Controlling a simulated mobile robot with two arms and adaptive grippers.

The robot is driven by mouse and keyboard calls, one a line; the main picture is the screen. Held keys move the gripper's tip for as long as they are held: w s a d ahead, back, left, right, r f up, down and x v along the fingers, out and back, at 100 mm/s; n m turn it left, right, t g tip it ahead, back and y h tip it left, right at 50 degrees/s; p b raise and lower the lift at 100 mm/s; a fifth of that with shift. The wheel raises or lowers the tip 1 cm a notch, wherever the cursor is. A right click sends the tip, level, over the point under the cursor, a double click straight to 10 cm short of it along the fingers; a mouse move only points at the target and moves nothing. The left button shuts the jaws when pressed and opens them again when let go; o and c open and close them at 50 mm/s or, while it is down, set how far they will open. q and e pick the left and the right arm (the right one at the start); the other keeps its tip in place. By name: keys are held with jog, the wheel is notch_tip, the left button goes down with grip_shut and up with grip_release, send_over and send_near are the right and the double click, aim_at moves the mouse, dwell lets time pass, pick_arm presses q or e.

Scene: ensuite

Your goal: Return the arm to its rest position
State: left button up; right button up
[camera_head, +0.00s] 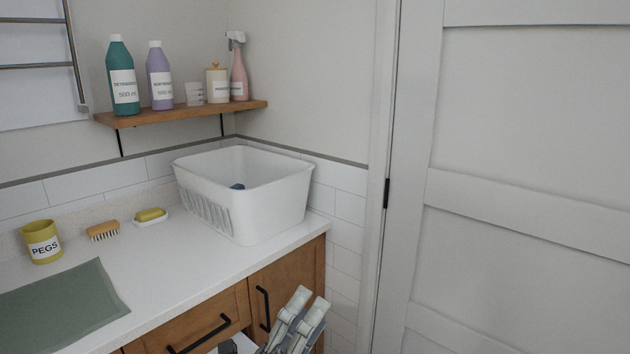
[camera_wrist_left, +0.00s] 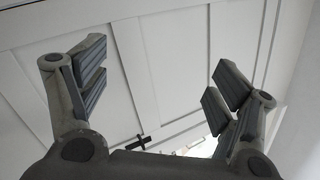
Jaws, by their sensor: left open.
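My left gripper (camera_head: 300,318) shows at the bottom of the head view, in front of the wooden cabinet doors and below the counter edge. In the left wrist view my left gripper (camera_wrist_left: 155,95) has its two fingers wide apart with nothing between them. Behind the fingers is a white panelled surface. My right gripper does not show in either view.
A white basket (camera_head: 270,208) with a small dark blue thing inside stands at the counter's right end. A peg pot (camera_head: 42,242), brush (camera_head: 103,231), soap dish (camera_head: 151,220) and green mat (camera_head: 62,305) lie left. A shelf (camera_head: 180,113) holds bottles. A white door (camera_head: 520,180) stands right.

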pick_arm(q)
jog(key=s+a+f+n+g+y, duration=0.2)
jog(key=a+f+n+g+y, duration=0.1)
jog(key=a+f+n+y, duration=0.6)
jog(key=s+a+f+n+g+y, duration=0.2)
jog(key=a+f+n+y, duration=0.3)
jog(key=a+f+n, duration=0.45)
jog(key=s+a+f+n+g, duration=0.1)
jog(key=s+f+n+g, duration=0.4)
jog(key=s, duration=0.5)
jog(key=s+f+n+g, duration=0.45)
jog(key=s+f, duration=0.35)
jog(key=s, duration=0.2)
notch_tip(320, 180, down, 24)
jog(key=s+m+g+p, duration=0.1)
jog(key=s+g+p, duration=0.1)
jog(key=s+a+f+p, duration=0.2)
jog(key=s+a+f, duration=0.1)
jog(key=s+f, duration=1.1)
jog(key=shift+s+m+g+h, duration=0.3)
jog(key=shift+s+g, duration=0.15)
jog(key=shift+s, duration=0.7)
